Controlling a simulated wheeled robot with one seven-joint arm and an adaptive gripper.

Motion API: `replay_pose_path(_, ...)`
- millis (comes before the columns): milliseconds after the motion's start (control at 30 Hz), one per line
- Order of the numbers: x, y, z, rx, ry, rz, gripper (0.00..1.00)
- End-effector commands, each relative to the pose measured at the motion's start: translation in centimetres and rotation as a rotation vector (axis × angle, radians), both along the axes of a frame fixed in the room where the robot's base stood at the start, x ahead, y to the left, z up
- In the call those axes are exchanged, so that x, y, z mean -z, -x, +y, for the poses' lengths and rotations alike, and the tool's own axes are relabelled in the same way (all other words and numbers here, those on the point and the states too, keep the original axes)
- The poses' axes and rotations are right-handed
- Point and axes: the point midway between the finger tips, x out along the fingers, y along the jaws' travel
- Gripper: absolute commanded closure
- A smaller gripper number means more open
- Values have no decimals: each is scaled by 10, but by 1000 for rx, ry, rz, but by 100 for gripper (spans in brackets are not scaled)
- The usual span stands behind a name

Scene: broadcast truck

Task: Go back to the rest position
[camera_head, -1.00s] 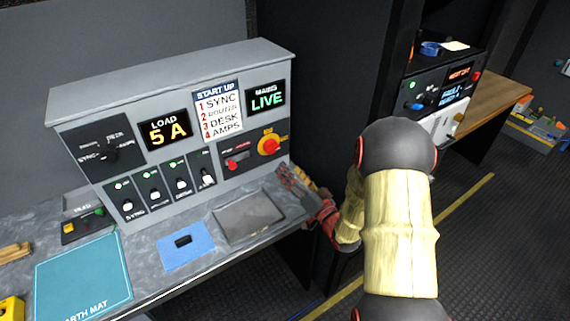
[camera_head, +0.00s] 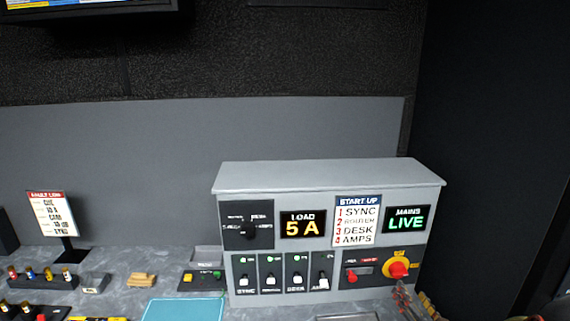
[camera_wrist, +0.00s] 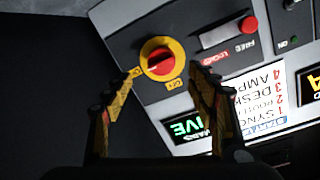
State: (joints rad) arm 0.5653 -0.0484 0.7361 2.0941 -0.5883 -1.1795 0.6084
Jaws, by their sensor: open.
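My gripper (camera_wrist: 160,98) is open in the wrist view, with its two yellow and black fingers apart and nothing between them. Beyond the fingertips is a red rotary knob (camera_wrist: 160,62) on a yellow plate, on a grey power panel. In the head view my gripper (camera_head: 416,302) shows only in part at the bottom right, in front of the panel's right end, just below the red knob (camera_head: 398,270). The grey panel (camera_head: 330,176) reads LOAD 5 A and MAINS LIVE. Most of my arm is out of view.
The panel stands on a grey worktop (camera_head: 118,266). A screen (camera_head: 85,8) hangs at top left.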

Motion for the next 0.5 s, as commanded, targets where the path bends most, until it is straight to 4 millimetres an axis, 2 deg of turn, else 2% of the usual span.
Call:
replay_pose_path(33, -15, -5, 6, 10, 49, 39, 42)
replay_pose_path(133, -33, -6, 13, 42, 133, 141, 42)
replay_pose_path(267, -56, 7, 26, 73, 215, 274, 42)
replay_pose_path(367, -72, 27, 41, 85, 260, 376, 42)
replay_pose_path(500, -91, 66, 67, 76, 302, 516, 42)
